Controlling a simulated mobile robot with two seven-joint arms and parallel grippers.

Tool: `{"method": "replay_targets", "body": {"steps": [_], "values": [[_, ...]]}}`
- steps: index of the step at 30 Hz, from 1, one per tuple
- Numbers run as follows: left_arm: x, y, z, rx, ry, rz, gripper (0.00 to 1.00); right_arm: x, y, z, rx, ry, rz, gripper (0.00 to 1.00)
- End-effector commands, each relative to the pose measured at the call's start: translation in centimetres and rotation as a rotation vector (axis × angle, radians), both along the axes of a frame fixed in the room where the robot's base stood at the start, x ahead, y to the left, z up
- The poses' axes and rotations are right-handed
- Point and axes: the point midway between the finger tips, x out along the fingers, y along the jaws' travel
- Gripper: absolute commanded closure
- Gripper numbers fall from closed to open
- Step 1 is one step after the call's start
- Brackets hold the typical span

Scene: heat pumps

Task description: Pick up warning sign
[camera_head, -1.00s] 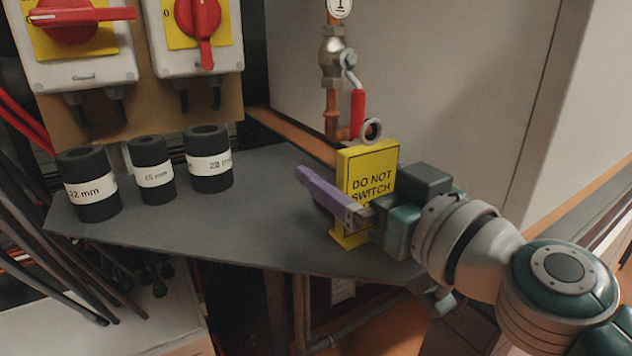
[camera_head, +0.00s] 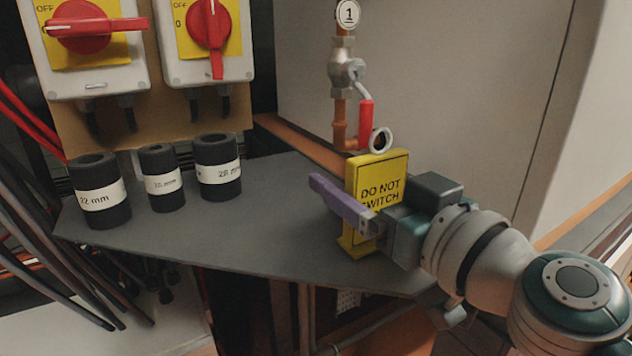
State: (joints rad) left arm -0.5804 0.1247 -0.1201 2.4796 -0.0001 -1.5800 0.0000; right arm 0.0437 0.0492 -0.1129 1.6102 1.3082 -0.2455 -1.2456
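The yellow warning sign (camera_head: 378,180), lettered "DO NOT SWITCH", stands upright on the grey shelf (camera_head: 270,235), near its right end. A metal ring shows at its top. My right gripper (camera_head: 338,200) reaches in from the right at the sign's lower part. One purple finger crosses in front of the sign and sticks out past its left edge. The other finger is hidden, so I cannot tell whether the gripper touches or grips the sign. My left gripper is not in view.
Three black pipe-insulation rolls (camera_head: 162,180) with white size labels stand at the shelf's left. Two red rotary switches (camera_head: 208,22) are mounted above them. A copper pipe with a red-handled valve (camera_head: 366,122) rises behind the sign. The shelf's middle is clear.

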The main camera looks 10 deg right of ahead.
Motion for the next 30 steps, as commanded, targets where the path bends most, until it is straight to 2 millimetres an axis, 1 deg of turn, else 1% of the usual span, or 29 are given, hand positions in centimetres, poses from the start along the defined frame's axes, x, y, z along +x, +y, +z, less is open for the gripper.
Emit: {"method": "replay_targets", "body": {"steps": [3, 5, 8, 13, 17, 24, 27, 30], "values": [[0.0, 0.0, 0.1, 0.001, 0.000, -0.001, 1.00, -0.2, -0.1, 0.5, -0.002, -0.002, 0.000, 0.68], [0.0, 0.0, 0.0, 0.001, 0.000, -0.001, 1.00, -1.1, -0.4, 0.2, -0.004, 0.001, -0.001, 0.68], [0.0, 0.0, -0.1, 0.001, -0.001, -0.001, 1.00, -2.8, -1.0, 0.2, -0.004, 0.001, 0.000, 0.68], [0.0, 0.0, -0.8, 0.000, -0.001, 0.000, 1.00, -6.1, -2.2, 0.1, -0.003, 0.001, 0.001, 0.68], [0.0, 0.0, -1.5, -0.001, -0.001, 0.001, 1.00, -8.6, -3.1, 0.0, -0.004, 0.002, 0.002, 0.68], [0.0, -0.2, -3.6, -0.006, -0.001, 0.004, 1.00, -13.1, -4.8, -0.2, -0.004, 0.003, 0.001, 0.68], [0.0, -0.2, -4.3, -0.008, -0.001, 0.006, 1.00, -14.7, -5.3, -0.1, -0.004, 0.002, 0.003, 0.68], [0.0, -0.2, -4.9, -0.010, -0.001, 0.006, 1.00, -15.8, -5.8, 0.0, -0.003, 0.001, 0.001, 0.68]]}}
